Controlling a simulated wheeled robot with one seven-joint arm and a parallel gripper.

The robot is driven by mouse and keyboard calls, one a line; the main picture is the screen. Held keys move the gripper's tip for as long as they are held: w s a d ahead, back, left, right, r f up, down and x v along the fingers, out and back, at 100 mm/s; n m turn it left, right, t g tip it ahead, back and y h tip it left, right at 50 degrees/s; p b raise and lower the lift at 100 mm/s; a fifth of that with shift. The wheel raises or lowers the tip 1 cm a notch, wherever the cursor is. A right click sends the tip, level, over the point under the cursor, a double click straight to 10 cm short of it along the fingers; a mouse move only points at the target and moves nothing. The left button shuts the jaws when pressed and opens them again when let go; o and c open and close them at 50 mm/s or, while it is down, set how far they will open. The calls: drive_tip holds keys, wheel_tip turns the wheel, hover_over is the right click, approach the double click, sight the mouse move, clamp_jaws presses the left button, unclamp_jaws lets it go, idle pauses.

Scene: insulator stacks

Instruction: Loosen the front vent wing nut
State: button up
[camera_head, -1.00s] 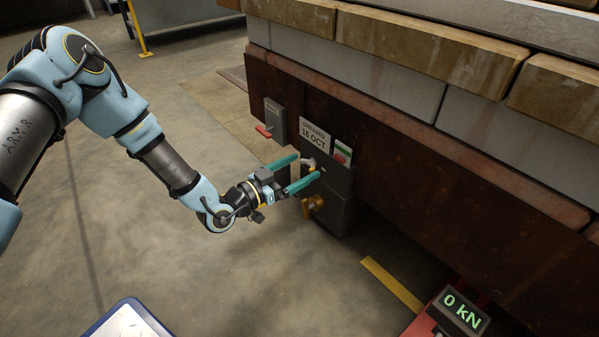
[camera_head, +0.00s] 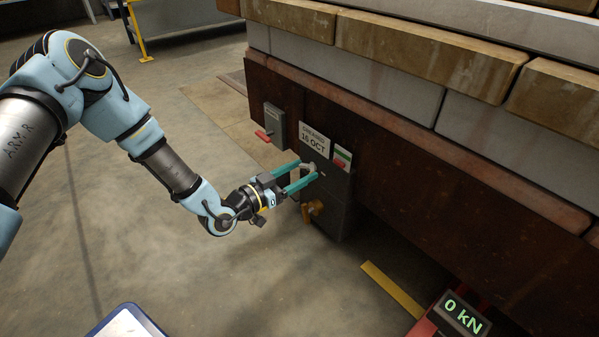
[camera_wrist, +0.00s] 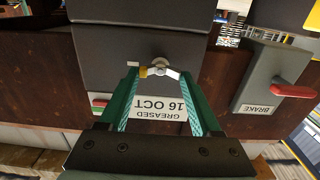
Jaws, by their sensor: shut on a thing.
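The wing nut (camera_wrist: 159,68) sits on a dark grey box (camera_head: 338,188) on the side of the rusty base. In the wrist view one wing is yellow and the other is bare metal. A short white mark (camera_wrist: 133,64) is on the box beside it. My gripper (camera_head: 308,169) reaches the box from the left, with its two green fingers on either side of the wing nut, shut on its wings. In the head view the fingers partly hide the nut. The fingers also show in the wrist view (camera_wrist: 160,76).
A label reading "GREASED 16 OCT" (camera_head: 314,139) is just above the nut. An orange knob (camera_head: 312,209) sticks out below. A brake box (camera_wrist: 262,80) with a red lever (camera_head: 264,136) is to the left in the head view. A "0 kN" display (camera_head: 463,313) stands lower right.

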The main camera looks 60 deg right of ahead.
drive_tip(key=shift+c, duration=1)
drive_tip(key=shift+n, duration=0.3)
drive_tip(key=n+p, duration=0.1)
drive_tip(key=n, duration=0.2)
drive_tip(key=shift+w+p, duration=0.1)
drive_tip(key=shift+p, duration=0.3)
drive_tip(key=n+p, duration=0.1)
drive_tip(key=n, duration=0.4)
drive_tip(key=shift+w+f+n, duration=0.1)
drive_tip(key=shift+n, duration=0.3)
drive_tip(key=n, duration=0.4)
drive_tip(key=shift+f+n, duration=0.1)
drive_tip(key=shift+n, duration=0.2)
drive_tip(key=n+b, duration=0.1)
drive_tip(key=n, duration=0.3)
drive_tip(key=shift+f+n, duration=0.1)
drive_tip(key=shift+n, duration=0.2)
